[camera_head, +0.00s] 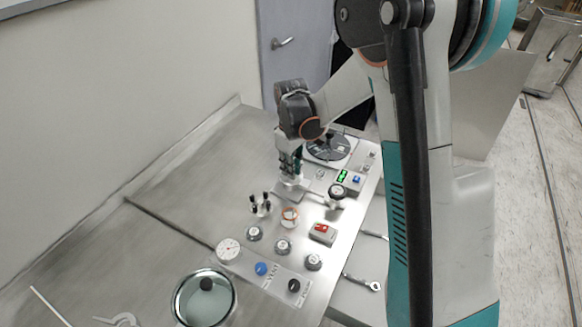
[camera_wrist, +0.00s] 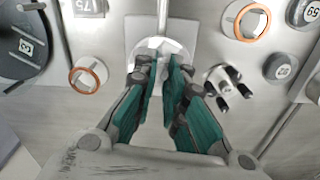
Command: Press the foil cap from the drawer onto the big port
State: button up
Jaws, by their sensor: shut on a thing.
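My gripper (camera_wrist: 171,60) points down over the steel bench, its teal fingers closed around a pale, shiny piece that I take for the foil cap (camera_wrist: 181,47). The fingers hide much of it. In the head view my gripper (camera_head: 290,178) is low above a square steel plate (camera_head: 291,191). The same plate (camera_wrist: 145,32) lies under the fingertips in the wrist view. I cannot tell whether the cap touches it. Copper-ringed ports stand to the left (camera_wrist: 88,75) and upper right (camera_wrist: 247,20) of the fingertips.
A pronged steel fitting (camera_head: 261,204) and several round knobs (camera_head: 283,246) stand near. A dark round carousel (camera_head: 328,147) is behind, a red-lit box (camera_head: 323,232) in front. A wrench (camera_head: 362,283) lies beyond the bench's right edge. The left of the bench is mostly clear.

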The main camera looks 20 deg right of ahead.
jog(key=o, duration=0.8)
notch_tip(320, 180, up, 12)
dwell(0.4)
dwell(0.4)
jog(key=shift+r, duration=0.1)
